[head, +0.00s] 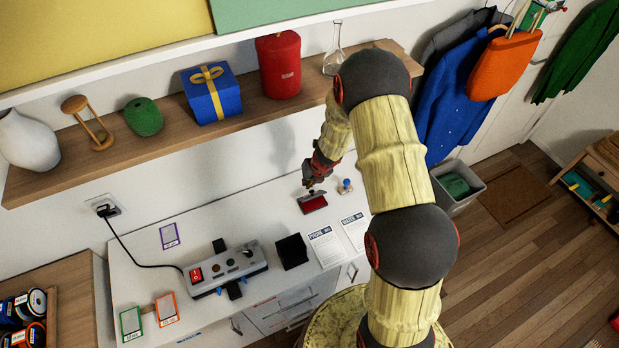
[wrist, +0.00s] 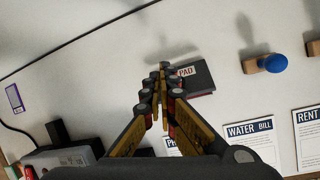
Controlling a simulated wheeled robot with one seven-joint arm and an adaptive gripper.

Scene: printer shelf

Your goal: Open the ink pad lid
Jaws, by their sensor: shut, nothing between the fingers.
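The ink pad (head: 314,204) is a small dark and red case on the white counter. In the wrist view the ink pad (wrist: 197,77) shows a dark top, red edges and a pale label reading "PAD". I cannot tell for sure whether its lid is raised. My gripper (head: 311,187) is at the pad's far left side in the head view. In the wrist view my gripper (wrist: 163,70) is shut and empty, its tips at the pad's left edge and covering part of the label. Whether the tips touch the pad is unclear.
A blue-knobbed stamp (wrist: 268,64) stands right of the pad. Paper bills (wrist: 250,137) lie nearer. A wooden shelf (head: 200,130) with several objects hangs behind. The counter behind the pad is clear.

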